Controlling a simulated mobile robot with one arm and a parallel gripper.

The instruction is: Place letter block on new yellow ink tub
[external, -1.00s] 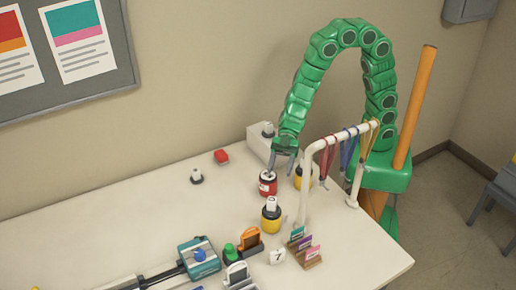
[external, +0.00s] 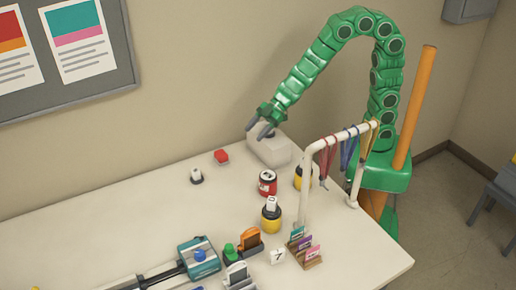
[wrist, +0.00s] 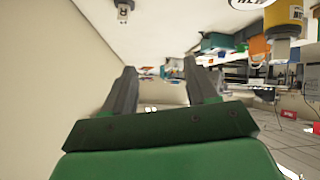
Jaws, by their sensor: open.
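A small white block with a dark character (external: 278,256) lies near the front right of the table, beside the card holder; I take it for the letter block. One yellow tub (external: 271,221) with a black top and a white piece on it stands mid-right. Another yellow tub (external: 299,177) stands behind, partly hidden by the rack post. I cannot tell from the external view which is new. A yellow tub (wrist: 283,14) shows at the top right of the wrist view. My gripper (external: 257,134) is open and empty, raised by the white box, far from the block.
A red tub (external: 267,184), a white box (external: 270,150), a red item (external: 221,157) and a black-and-white piece (external: 196,177) stand on the table. A white rack with hanging straps (external: 340,140) rises at right. The back left tabletop is clear.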

